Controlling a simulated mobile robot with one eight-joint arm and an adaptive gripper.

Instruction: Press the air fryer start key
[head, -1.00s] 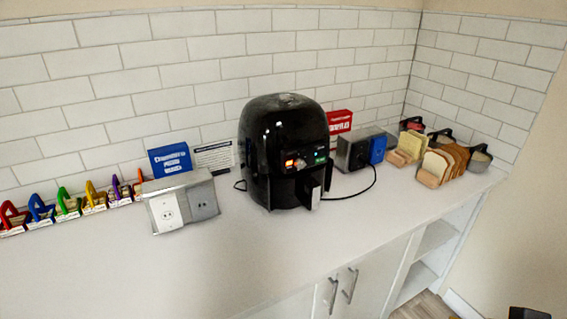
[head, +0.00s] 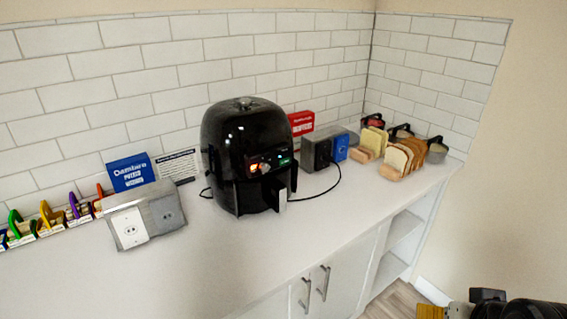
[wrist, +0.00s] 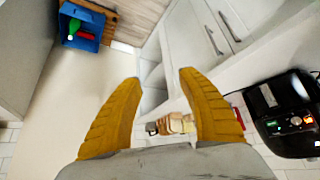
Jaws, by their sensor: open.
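The black air fryer (head: 247,150) stands upright on the white counter. Its front panel (head: 268,164) has a lit orange-red key, a round knob and a green-lit key; which one is the start key is too small to read. In the wrist view the air fryer (wrist: 290,100) is at the right edge, partly cut off, with its panel lights showing. My gripper (wrist: 160,85) has two yellow fingers spread apart with nothing between them, clear of the air fryer. In the head view part of my arm and a yellow finger show at the bottom right, beyond the counter's end.
A grey outlet box (head: 145,215) stands left of the fryer. A grey-and-blue box (head: 322,150) and bread slices (head: 403,158) stand right of it. A black cable lies on the counter (head: 230,265), whose front is clear. A blue bin (wrist: 82,27) shows in the wrist view.

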